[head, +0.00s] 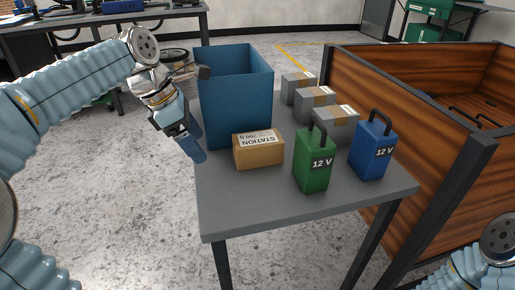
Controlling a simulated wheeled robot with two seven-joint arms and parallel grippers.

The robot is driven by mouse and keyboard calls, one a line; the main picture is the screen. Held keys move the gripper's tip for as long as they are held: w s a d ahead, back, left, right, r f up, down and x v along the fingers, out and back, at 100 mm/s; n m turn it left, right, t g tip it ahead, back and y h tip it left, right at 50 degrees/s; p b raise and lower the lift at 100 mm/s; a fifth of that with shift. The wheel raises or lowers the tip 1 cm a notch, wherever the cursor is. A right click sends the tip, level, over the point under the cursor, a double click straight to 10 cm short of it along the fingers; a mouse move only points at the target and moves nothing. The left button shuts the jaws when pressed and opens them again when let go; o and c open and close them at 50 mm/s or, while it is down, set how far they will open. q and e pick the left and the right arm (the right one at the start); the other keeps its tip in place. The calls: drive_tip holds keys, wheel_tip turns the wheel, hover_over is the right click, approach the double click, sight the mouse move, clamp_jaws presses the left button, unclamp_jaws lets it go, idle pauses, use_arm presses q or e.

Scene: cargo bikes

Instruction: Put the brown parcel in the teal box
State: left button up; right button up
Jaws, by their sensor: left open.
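The brown parcel (258,154), a small cardboard box with a white label reading STATION, lies on the grey table in front of the teal box. The teal box (240,112) is tall and open-topped and stands at the table's left back; its floor is hidden. My left gripper (188,140) is open, pointing down beside the teal box's left side and left of the parcel, apart from the parcel. My right gripper is out of view; only part of that arm shows at the lower right.
A green 12 V battery (313,166) and a blue one (372,153) stand right of the parcel on the table (270,203). Three grey boxes (335,125) with brown tape stand behind them. A wooden cargo box (400,100) borders the table's right. The table's front strip is clear.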

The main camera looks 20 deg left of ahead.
sight(256, 138)
use_arm(q)
drive_tip(key=w+d, duration=0.2)
drive_tip(key=d, duration=0.1)
drive_tip(key=w+d, duration=0.2)
drive_tip(key=d, duration=0.1)
drive_tip(key=w+d, duration=0.2)
drive_tip(key=d, duration=0.2)
drive_tip(key=shift+w+p, duration=0.35)
drive_tip(key=shift+d+b+x, duration=0.2)
drive_tip(key=shift+b+x, duration=0.2)
drive_tip(key=shift+x, duration=2.2)
drive_tip(key=shift+w, duration=0.15)
drive_tip(key=shift+c, duration=0.2)
drive_tip(key=c, duration=1.2)
drive_tip(key=shift+c, duration=1.3)
